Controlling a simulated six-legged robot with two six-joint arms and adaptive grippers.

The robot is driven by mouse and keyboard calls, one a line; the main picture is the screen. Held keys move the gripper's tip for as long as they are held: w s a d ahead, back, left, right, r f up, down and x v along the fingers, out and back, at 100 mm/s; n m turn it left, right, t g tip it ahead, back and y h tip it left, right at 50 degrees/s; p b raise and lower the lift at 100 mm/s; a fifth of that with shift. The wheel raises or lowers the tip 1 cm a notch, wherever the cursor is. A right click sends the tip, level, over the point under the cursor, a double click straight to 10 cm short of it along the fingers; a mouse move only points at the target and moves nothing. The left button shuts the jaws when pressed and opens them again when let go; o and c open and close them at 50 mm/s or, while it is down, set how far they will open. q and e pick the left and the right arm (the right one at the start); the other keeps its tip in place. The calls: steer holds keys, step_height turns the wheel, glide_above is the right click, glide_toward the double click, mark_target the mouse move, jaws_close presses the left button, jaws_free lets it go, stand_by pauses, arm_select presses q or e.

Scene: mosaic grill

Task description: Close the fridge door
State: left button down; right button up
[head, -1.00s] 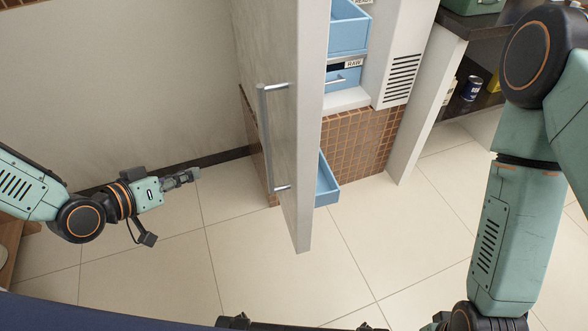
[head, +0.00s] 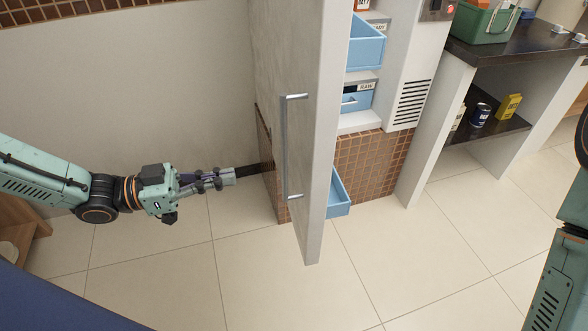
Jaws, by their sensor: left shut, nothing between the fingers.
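The fridge door (head: 322,130) is grey and stands wide open, seen nearly edge-on in the middle of the head view. Its long metal handle (head: 285,150) is on the left face. The fridge body (head: 405,65) with blue drawers (head: 365,42) shows behind it to the right. My left gripper (head: 232,176) is shut and empty, to the left of the door and handle and apart from them in the picture. My right arm enters at the right edge; its gripper is out of view.
The tiled floor (head: 420,260) in front is clear.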

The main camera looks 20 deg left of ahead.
arm_select(q)
steer(key=b+x, duration=0.2)
steer(key=x, duration=0.2)
steer(key=b, duration=0.6)
glide_toward(311, 164)
steer(key=x, duration=0.4)
steer(key=shift+f+b+x, duration=0.25)
steer(key=shift+b+x, duration=0.2)
steer(key=shift+x, duration=0.65)
steer(key=shift+w+d, duration=0.15)
steer(key=shift+w, duration=0.1)
steer(key=shift+d, duration=0.2)
